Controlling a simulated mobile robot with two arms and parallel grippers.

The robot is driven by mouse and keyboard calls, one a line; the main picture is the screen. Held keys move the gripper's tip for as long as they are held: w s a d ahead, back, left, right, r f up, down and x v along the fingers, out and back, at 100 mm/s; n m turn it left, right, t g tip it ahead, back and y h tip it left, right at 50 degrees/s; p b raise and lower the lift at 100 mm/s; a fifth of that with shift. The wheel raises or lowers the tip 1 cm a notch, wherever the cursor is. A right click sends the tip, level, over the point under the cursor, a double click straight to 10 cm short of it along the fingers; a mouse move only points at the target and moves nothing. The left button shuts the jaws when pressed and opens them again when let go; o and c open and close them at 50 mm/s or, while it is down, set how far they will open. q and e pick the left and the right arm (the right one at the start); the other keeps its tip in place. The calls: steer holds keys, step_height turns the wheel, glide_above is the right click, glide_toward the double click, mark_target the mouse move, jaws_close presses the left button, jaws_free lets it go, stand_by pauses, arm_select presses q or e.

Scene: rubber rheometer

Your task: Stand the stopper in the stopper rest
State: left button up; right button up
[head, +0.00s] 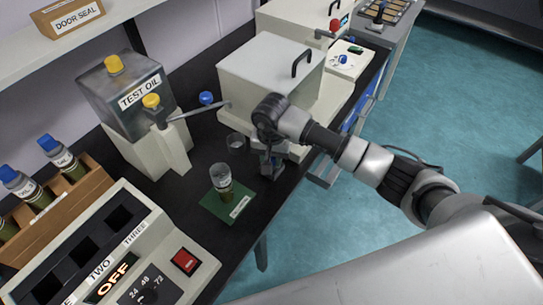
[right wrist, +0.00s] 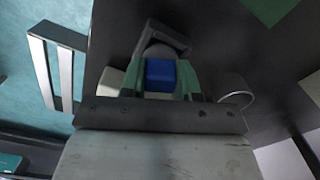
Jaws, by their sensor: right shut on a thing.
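My right gripper (head: 268,162) points down over the dark bench, beside the front of the white machine. In the right wrist view its green-padded fingers (right wrist: 161,82) are shut on the blue stopper (right wrist: 161,75). A rounded grey part shows just beyond the stopper, with a dark grey bracket-like piece (right wrist: 172,34) around it. I cannot tell whether this piece is the stopper rest or whether the stopper touches it. In the head view the gripper mostly hides the stopper. My left gripper is not in view.
An open vial (head: 222,181) stands on a green mat (head: 236,208). The white machine (head: 262,78) is behind my gripper. The test oil tank (head: 128,92) and blue-capped vials in a wooden rack (head: 68,208) are left. The bench edge is close on the right.

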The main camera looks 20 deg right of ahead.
steer(key=shift+f, duration=0.25)
steer(key=o, duration=1)
step_height(320, 180, up, 11)
steer(key=shift+f+b, duration=0.1)
steer(key=shift+b, duration=0.95)
